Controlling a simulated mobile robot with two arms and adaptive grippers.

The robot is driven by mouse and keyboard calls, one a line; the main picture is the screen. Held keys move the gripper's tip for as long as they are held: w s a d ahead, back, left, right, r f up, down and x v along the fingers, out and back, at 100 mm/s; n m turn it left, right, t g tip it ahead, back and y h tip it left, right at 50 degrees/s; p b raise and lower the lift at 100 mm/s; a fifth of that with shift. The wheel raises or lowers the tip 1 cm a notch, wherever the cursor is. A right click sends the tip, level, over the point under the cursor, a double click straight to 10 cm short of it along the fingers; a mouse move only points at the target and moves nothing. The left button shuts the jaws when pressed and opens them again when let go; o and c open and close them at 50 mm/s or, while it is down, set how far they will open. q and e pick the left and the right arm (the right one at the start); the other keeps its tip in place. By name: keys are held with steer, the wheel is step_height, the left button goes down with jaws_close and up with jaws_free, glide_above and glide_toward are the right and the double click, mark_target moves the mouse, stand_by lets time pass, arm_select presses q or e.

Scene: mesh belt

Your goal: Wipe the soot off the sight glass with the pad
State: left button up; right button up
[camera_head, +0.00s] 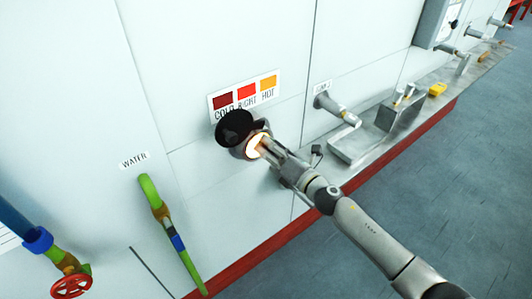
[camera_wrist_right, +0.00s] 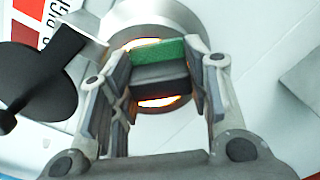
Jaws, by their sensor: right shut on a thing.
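The sight glass (camera_head: 253,147) glows orange-white in a round metal housing on the white wall. Its black round cover (camera_head: 234,127) is swung aside to the left. The cover also shows in the right wrist view (camera_wrist_right: 35,80). My right gripper (camera_head: 268,148) is in front of the glass. In the right wrist view, my right gripper (camera_wrist_right: 160,75) is shut on the pad (camera_wrist_right: 160,52), a block with a green layer and a dark grey layer. The pad hides the middle of the glass; glow shows above and below it. I cannot make out soot or contact. My left gripper is out of view.
A green pipe (camera_head: 172,230) and a red valve wheel (camera_head: 71,286) are at left. A metal ledge (camera_head: 350,160) with a yellow item (camera_head: 437,89) runs right. The grey floor is open.

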mark_target(249, 151)
steer(key=shift+w+d, duration=0.55)
steer(key=shift+d, duration=0.05)
steer(key=shift+s+a+r, duration=0.1)
steer(key=shift+s+a, duration=0.55)
steer(key=shift+a, duration=0.2)
steer(key=shift+s+a+p, duration=0.35)
steer(key=shift+s+a, duration=0.4)
steer(key=shift+a, duration=0.25)
steer(key=shift+s+a+p, duration=0.35)
steer(key=shift+s+a, duration=0.4)
steer(key=shift+a, duration=0.25)
